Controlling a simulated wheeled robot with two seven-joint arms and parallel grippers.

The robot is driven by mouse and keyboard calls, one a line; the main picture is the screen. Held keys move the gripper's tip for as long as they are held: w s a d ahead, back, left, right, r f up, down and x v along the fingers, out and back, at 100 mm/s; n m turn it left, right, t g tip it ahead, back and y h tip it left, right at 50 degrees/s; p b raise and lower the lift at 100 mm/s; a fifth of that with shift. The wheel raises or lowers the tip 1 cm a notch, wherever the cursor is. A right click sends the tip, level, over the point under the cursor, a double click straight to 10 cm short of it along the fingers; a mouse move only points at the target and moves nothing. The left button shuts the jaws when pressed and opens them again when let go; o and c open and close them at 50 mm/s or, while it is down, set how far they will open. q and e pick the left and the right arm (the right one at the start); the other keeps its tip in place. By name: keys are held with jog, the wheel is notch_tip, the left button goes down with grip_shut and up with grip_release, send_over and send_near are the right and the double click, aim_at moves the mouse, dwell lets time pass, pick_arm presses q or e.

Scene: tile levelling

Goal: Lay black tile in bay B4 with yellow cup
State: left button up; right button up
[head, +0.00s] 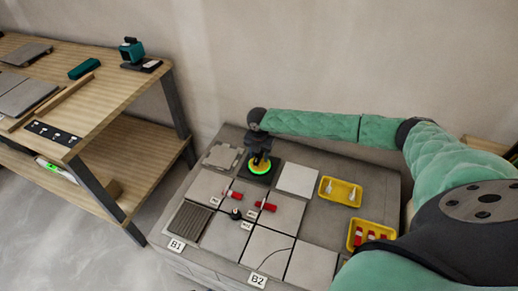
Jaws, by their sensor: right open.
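The yellow cup (260,171) sits on top of the black tile and shows as a round yellow rim with a glowing green ring. My right gripper (261,159) is directly above the cup, pointing down, with its jaws open. It hides part of the cup's top, and I cannot tell if it touches it. The bay's label is not readable. My left gripper is not in view.
Red clips (266,206) and a small dark knob (236,213) stand on the tiles in front. Yellow trays (341,191) lie on the right, one with red-and-white pieces (370,236). A wooden workbench (112,88) with tools and tiles stands at left, across a floor gap.

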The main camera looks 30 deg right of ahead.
jog(key=shift+f, duration=0.65)
grip_shut()
dwell(0.4)
